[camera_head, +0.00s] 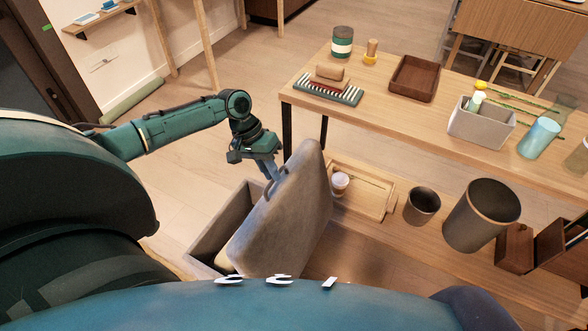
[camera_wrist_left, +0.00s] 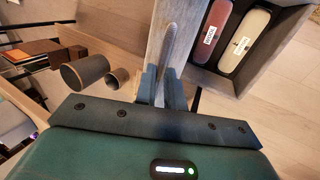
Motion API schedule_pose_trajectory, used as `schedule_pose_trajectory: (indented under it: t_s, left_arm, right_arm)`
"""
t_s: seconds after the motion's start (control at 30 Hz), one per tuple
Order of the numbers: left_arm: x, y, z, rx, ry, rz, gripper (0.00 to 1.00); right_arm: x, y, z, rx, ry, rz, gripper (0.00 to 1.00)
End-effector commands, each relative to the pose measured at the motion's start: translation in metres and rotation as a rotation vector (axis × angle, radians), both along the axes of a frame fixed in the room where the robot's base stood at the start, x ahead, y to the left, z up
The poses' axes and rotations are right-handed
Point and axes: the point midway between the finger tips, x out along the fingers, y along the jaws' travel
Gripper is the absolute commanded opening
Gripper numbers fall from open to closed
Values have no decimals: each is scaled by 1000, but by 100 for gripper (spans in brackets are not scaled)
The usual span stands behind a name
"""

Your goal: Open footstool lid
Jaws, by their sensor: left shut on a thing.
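The footstool box (camera_head: 213,222) stands on the floor, grey with an open top. Its grey padded lid (camera_head: 300,215) is raised and tilted steeply beside the opening. My left gripper (camera_head: 273,172) is at the lid's upper left edge, shut on the dark loop handle (camera_head: 267,187). In the left wrist view the gripper (camera_wrist_left: 163,95) points at the lid (camera_wrist_left: 170,20), seen nearly edge-on, with the handle (camera_wrist_left: 170,50) between the fingers. The box interior shows to the right, holding a red item (camera_wrist_left: 213,32) and a cream item (camera_wrist_left: 244,42). My right gripper is out of view.
A wooden table (camera_head: 390,105) stands beyond the lid. It carries a tray (camera_head: 414,78), a grey bin (camera_head: 482,122) and a striped cloth (camera_head: 328,88). On the lower shelf are a small pot (camera_head: 422,206) and a large pot (camera_head: 480,215). Floor left of the footstool is clear.

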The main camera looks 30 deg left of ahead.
Motion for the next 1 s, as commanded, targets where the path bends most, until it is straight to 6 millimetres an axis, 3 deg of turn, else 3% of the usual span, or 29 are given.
schedule_pose_trajectory:
  t_s: [0.03, 0.2, 0.53, 0.57, 0.8, 1.0]
  left_arm:
    - [-1, 13, -4, 1, 2, 6, 0]
    - [-2, 34, -9, -1, -2, 1, 0]
    - [-2, 36, -9, 0, -3, -1, 0]
    - [-2, 36, -9, 0, -3, -1, 13]
    - [-2, 35, -9, -1, -3, -2, 33]
    - [-2, 35, -8, -2, -4, -2, 33]
  right_arm:
    - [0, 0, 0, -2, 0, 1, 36]
    - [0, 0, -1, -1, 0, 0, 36]
    - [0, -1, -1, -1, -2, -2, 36]
    - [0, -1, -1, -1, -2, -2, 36]
    - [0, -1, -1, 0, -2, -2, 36]
    - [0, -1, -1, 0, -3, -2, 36]
